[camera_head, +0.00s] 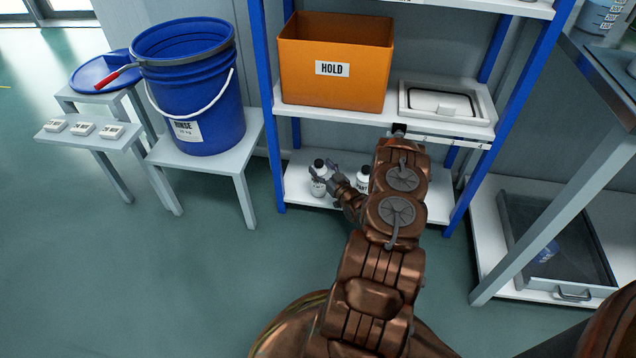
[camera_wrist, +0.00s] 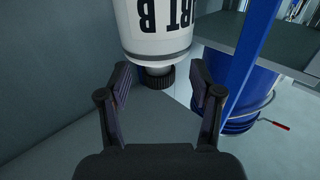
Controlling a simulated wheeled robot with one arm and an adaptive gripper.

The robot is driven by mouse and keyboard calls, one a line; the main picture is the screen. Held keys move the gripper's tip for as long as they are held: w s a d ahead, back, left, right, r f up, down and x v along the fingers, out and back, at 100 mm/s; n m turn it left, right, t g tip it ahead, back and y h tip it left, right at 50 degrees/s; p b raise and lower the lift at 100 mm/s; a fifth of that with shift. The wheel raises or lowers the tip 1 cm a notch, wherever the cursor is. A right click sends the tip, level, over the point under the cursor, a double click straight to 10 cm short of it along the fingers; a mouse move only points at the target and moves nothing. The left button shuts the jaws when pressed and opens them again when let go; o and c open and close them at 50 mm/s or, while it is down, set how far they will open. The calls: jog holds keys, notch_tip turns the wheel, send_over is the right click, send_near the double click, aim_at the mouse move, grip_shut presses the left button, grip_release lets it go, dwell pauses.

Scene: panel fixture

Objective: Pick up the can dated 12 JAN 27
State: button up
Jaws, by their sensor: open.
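No can with the date 12 JAN 27 can be read in either view. Two white containers with dark tops stand on the low shelf: the left container (camera_head: 318,188) and the right container (camera_head: 363,174), partly hidden by my arm. My gripper (camera_head: 328,172) is at the left one. In the wrist view, my open gripper (camera_wrist: 160,82) has a finger on each side of the black ribbed cap of a white container (camera_wrist: 155,28). Dark letters on it end in "RT B"; the rest is cut off. I cannot tell whether the fingers touch it.
An orange HOLD box (camera_head: 335,88) and a white tray (camera_head: 445,118) sit on the shelf above. A blue bucket (camera_head: 196,105) stands on a stool at left. Blue shelf posts (camera_head: 267,120) flank the low shelf.

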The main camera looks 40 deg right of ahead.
jog(key=shift+w+d, duration=0.25)
jog(key=shift+w, duration=0.75)
jog(key=shift+s, duration=0.1)
grip_shut()
